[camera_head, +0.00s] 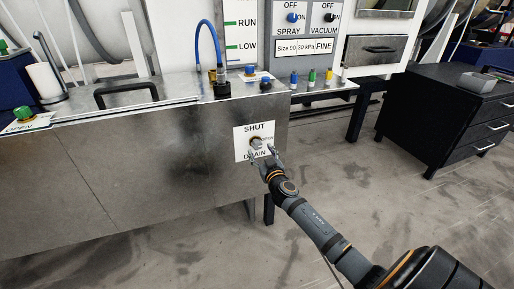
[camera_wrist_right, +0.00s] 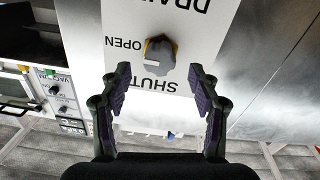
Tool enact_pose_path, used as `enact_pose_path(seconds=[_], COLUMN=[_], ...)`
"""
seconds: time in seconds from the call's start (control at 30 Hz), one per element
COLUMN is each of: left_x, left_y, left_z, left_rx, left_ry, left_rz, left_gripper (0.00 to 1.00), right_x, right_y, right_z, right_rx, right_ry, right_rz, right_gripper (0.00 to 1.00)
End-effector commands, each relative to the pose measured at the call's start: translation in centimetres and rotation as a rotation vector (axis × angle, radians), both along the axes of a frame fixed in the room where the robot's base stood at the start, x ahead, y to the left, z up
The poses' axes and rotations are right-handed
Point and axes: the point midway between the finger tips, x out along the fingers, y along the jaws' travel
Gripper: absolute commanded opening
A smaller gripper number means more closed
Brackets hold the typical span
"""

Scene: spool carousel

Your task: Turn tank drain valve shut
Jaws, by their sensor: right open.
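The drain valve knob (camera_head: 255,142) sits on a white label (camera_head: 241,149) on the front of the metal tank (camera_head: 150,165). The label reads SHUT above the knob, DRAIN below and OPEN at its right. In the right wrist view the label appears upside down, and the knob (camera_wrist_right: 160,50) is dark with a pale mark. I cannot tell for sure which way the knob points. My right gripper (camera_head: 264,157) is just in front of the label. Its open fingers (camera_wrist_right: 158,82) are apart, with the knob beyond them and between their lines. My left gripper is not in view.
A green knob (camera_head: 23,113) is at the far left. A black drawer cabinet (camera_head: 440,115) stands at right. The floor in front of the tank looks clear.

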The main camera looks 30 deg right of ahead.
Motion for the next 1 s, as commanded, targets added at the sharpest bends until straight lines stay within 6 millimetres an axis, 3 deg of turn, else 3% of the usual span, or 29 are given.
enact_pose_path(seconds=[0.2,0.57,0.9,1.0], left_x=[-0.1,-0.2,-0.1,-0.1], left_y=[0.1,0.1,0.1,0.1], left_z=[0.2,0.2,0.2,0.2], left_rx=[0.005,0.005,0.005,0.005], left_ry=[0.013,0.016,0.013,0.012], left_rz=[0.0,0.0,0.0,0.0], left_gripper=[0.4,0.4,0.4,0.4], right_x=[3.1,3.7,3.6,3.6], right_y=[-0.8,-0.9,-0.9,-0.9], right_z=[0.0,-0.1,-0.1,-0.1], right_rx=[0.002,0.0,0.001,0.001], right_ry=[-0.001,0.001,0.001,0.001], right_rz=[0.0,0.001,0.001,0.001], right_gripper=[0.62,0.6,0.14,0.07])
